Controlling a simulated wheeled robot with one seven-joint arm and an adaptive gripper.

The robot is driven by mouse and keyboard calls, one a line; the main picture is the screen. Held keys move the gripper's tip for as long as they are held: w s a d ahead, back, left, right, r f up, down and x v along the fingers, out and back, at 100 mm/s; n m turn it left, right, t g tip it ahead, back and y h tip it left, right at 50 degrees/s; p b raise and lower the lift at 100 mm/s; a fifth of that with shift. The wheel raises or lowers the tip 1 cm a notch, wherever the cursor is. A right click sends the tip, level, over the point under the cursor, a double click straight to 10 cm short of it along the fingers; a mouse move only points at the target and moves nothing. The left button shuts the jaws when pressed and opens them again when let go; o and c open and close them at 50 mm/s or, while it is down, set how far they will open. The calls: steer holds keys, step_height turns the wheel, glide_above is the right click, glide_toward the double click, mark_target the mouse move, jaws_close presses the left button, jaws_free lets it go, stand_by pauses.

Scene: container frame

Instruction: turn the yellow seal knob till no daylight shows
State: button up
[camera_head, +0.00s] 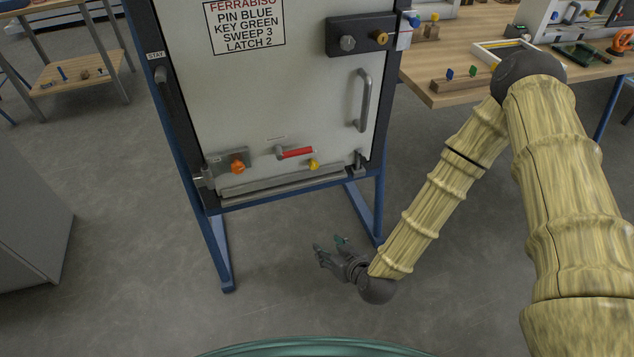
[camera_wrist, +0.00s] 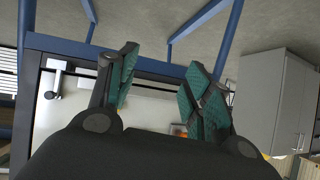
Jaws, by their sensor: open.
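The yellow seal knob (camera_head: 313,164) sits low on the pale door panel (camera_head: 300,110), at the right end of a red-handled lever (camera_head: 295,153). A grey bar (camera_head: 283,183) runs along the door's bottom edge below it. Whether daylight shows under the bar is too small to tell. My gripper (camera_head: 328,245) is open and empty, below the door and apart from the knob. Its teal-padded fingers also show spread in the wrist view (camera_wrist: 162,68). I cannot make out the yellow knob there; an orange part (camera_wrist: 179,130) shows between the fingers.
An orange knob (camera_head: 237,167) on a grey bracket is at the door's lower left. A vertical handle (camera_head: 363,100) and a latch (camera_head: 359,161) are at its right. Blue frame legs (camera_head: 218,250) flank open floor. A wooden bench (camera_head: 450,90) stands right, a grey cabinet (camera_head: 30,225) left.

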steer(key=w+a+r+t+b, duration=0.1)
steer(key=w+r+t+b, duration=0.15)
steer(key=w, duration=0.45)
steer(key=t+b, duration=0.4)
steer(key=t, duration=0.1)
glide_toward(315, 166)
steer(key=shift+n, duration=0.4)
steer(key=b+x, duration=0.1)
steer(key=x, duration=0.8)
steer(key=shift+a+b, duration=0.1)
steer(key=shift+b, duration=0.25)
steer(key=shift+c, duration=0.3)
steer(key=c, duration=0.9)
